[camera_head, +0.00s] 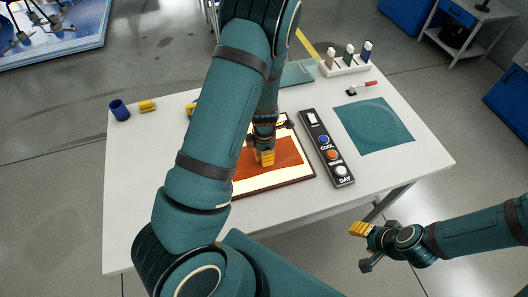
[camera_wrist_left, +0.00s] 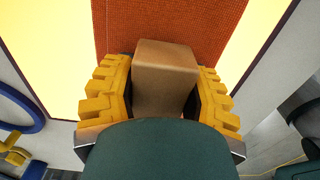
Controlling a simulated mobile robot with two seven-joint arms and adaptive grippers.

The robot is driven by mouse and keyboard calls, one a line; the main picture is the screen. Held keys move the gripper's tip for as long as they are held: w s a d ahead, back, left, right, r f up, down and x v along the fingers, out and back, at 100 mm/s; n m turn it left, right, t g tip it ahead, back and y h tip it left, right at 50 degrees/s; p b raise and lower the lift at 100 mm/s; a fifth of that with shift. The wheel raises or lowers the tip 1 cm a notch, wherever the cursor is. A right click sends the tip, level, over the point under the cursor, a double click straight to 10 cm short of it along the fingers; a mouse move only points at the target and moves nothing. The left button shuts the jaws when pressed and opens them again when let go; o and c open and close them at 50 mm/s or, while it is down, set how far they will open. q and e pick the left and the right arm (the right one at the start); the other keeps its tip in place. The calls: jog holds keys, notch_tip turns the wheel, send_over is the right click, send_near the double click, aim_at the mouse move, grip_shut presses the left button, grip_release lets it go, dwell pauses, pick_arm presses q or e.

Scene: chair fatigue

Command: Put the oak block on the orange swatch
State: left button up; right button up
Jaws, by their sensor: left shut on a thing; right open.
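The oak block (camera_wrist_left: 165,75) is a plain brown block, seen in the left wrist view between the yellow fingers of my left gripper (camera_wrist_left: 165,95), which is shut on it. It shows in front of the orange swatch (camera_wrist_left: 115,25), a woven orange cloth on a bright lit panel. I cannot tell whether the block touches the swatch. In the head view the swatch (camera_head: 288,152) lies mid-table, partly covered by my left arm; the gripper (camera_head: 265,157) points down over it. My right gripper (camera_head: 362,245) is open and empty, off the table's front right edge.
A control box (camera_head: 326,150) with COOL, WARM and DAY buttons lies right of the panel.

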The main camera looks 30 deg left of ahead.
pick_arm(q)
jog(key=shift+f+b, duration=0.45)
jog(key=shift+f, duration=0.25)
dwell(0.5)
jog(key=o, duration=1.2)
jog(key=shift+r, duration=0.1)
notch_tip(320, 180, up, 12)
jog(key=shift+f, duration=0.1)
